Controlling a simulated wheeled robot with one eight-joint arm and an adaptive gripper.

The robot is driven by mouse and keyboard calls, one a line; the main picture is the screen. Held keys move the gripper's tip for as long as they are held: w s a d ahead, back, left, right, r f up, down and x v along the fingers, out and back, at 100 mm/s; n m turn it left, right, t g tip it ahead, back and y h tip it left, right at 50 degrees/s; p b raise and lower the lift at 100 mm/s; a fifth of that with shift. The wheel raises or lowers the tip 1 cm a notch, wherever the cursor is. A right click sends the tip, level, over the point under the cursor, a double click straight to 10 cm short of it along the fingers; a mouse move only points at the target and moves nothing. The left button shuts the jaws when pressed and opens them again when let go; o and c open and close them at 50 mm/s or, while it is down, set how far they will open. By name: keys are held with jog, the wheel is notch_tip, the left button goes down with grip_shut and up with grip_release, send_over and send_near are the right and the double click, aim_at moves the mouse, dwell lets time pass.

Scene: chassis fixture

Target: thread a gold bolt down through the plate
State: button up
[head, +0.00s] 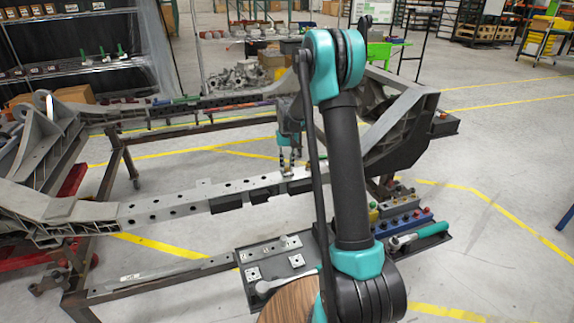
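My gripper (289,160) hangs pointing down, right over the pale perforated chassis rail (160,207). Its two dark fingers show side by side just above the rail's top, and the picture is too small to tell whether they hold anything. A small pale piece lies under the fingertips on the rail, partly hidden. My arm hides part of the tray and rail.
The tray also holds a wrench (285,280) and a green-handled ratchet (420,235). A blue socket holder (408,222) stands behind the ratchet. A large grey chassis bracket (402,135) rises right of my gripper. A round wooden surface (290,302) is at the bottom.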

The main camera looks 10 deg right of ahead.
grip_shut()
jog(key=m, duration=1.3)
jog(key=shift+w+a+f+m, duration=0.1)
jog(key=shift+w+f+m, duration=0.05)
jog(key=shift+m, duration=0.15)
jog(key=o, duration=0.6)
grip_release()
jog(key=shift+r, duration=4.5)
